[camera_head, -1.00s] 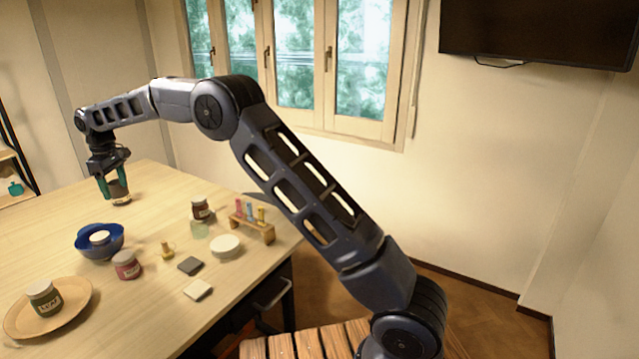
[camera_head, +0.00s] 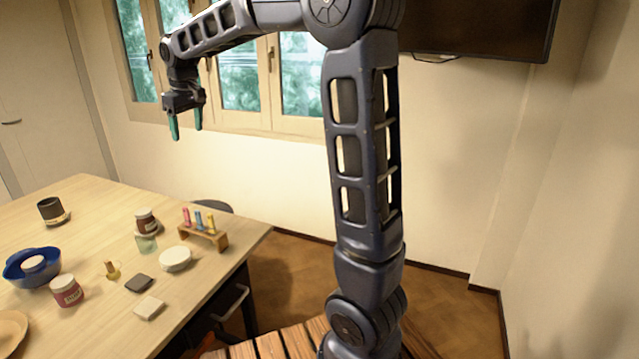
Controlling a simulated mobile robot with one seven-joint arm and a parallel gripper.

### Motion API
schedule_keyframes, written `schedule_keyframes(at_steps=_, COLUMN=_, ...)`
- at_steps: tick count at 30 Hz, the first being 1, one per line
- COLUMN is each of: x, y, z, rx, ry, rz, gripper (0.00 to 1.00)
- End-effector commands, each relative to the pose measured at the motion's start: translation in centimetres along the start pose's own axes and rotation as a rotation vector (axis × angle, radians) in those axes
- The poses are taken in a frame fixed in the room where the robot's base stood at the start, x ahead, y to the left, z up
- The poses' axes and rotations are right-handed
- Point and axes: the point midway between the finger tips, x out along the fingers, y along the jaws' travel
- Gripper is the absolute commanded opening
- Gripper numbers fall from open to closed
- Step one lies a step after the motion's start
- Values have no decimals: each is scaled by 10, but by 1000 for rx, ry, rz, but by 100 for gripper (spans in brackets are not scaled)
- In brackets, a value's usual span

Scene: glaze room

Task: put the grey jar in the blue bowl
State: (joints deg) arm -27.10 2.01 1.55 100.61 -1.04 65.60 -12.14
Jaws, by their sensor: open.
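The dark grey jar (camera_head: 50,207) stands upright on the table at the far left, with a pale band or disc at its base that I cannot make out. The blue bowl (camera_head: 22,273) is nearer, at the left edge, and a white round thing (camera_head: 33,263) sits in it. My gripper (camera_head: 186,130) is open and empty, fingers pointing down. It is raised in front of the window, well above the table and to the right of the jar in the picture.
On the table (camera_head: 95,225) stand a red-labelled jar (camera_head: 67,292), a brown jar (camera_head: 146,220), a white round dish (camera_head: 175,259), a rack of coloured vials (camera_head: 204,235), a small brass-coloured thing (camera_head: 112,270) and two flat tiles. A wooden plate (camera_head: 10,330) is cut off at lower left.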

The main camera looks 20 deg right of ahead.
Motion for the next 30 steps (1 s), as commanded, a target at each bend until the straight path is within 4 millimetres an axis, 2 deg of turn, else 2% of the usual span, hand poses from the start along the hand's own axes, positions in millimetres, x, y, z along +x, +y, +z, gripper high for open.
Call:
schedule_keyframes(at_steps=1, x=-8, y=10, z=22, rx=33, ry=9, rz=8, gripper=66)
schedule_keyframes(at_steps=6, x=-23, y=33, z=86, rx=138, ry=33, rz=29, gripper=66)
schedule_keyframes(at_steps=14, x=-32, y=51, z=188, rx=298, ry=71, rz=64, gripper=66)
schedule_keyframes(at_steps=23, x=-23, y=48, z=300, rx=481, ry=116, rz=106, gripper=66)
schedule_keyframes(at_steps=27, x=-11, y=40, z=349, rx=564, ry=139, rz=126, gripper=66)
schedule_keyframes(at_steps=30, x=-1, y=33, z=378, rx=618, ry=152, rz=138, gripper=66)
